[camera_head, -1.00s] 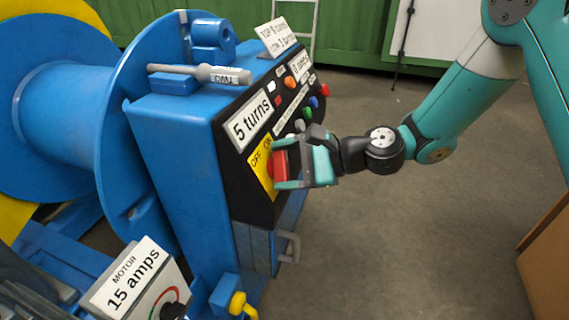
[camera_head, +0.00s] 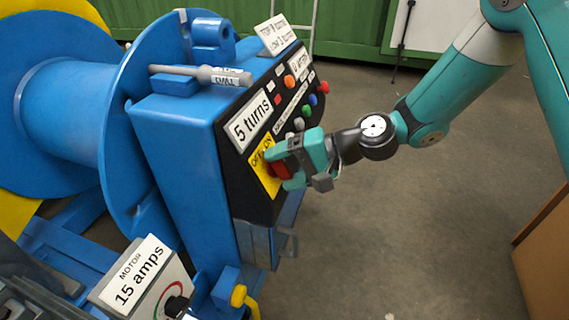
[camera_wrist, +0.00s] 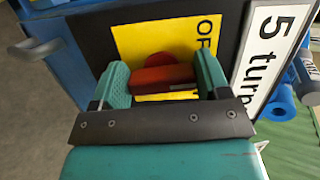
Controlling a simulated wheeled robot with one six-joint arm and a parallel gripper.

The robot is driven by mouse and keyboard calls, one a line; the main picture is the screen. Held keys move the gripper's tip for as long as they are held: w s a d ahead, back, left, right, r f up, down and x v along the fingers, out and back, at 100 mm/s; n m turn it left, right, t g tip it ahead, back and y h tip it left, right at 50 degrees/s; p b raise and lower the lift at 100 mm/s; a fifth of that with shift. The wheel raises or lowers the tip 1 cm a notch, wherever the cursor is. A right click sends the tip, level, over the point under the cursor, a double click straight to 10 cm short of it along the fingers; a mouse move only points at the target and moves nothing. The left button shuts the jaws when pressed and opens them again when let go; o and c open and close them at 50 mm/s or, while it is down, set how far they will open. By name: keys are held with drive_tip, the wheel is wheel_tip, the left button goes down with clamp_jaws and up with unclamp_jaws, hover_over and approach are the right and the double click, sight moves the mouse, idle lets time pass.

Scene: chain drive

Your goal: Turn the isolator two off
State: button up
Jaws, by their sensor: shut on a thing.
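The isolator is a red rotary handle (camera_wrist: 160,79) on a yellow plate (camera_head: 259,163) marked OFF and ON, set in the black front panel of the blue cabinet. In the wrist view the handle lies across the space between the two teal fingers, its far part over a red round base. My gripper (camera_head: 281,172) is shut on the red handle and is tilted in the head view. The fingers hide part of the handle and of the plate. In the wrist view only part of the word OFF shows, and ON is out of sight.
A "5 turns" label (camera_head: 250,121) and several coloured buttons (camera_head: 312,99) sit above the handle on the panel. A grey-handled tool (camera_head: 200,74) lies on the cabinet top. Floor to the right is clear.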

drive_tip(key=n, duration=0.3)
drive_tip(key=shift+f+n+h, duration=0.15)
drive_tip(key=shift+n+h, duration=0.15)
drive_tip(key=shift+h, duration=0.1)
drive_tip(key=n+h+b, duration=0.1)
drive_tip(key=n, duration=0.3)
drive_tip(key=shift+w+d+f, duration=0.1)
drive_tip(key=shift+d, duration=0.05)
drive_tip(key=o, duration=0.9)
drive_tip(key=shift+o, duration=0.2)
drive_tip(key=p+v, duration=0.2)
drive_tip(key=v, duration=1.5)
drive_tip(key=shift+s+d+p, duration=0.2)
drive_tip(key=shift+s+p, duration=0.05)
drive_tip(key=shift+p, duration=0.15)
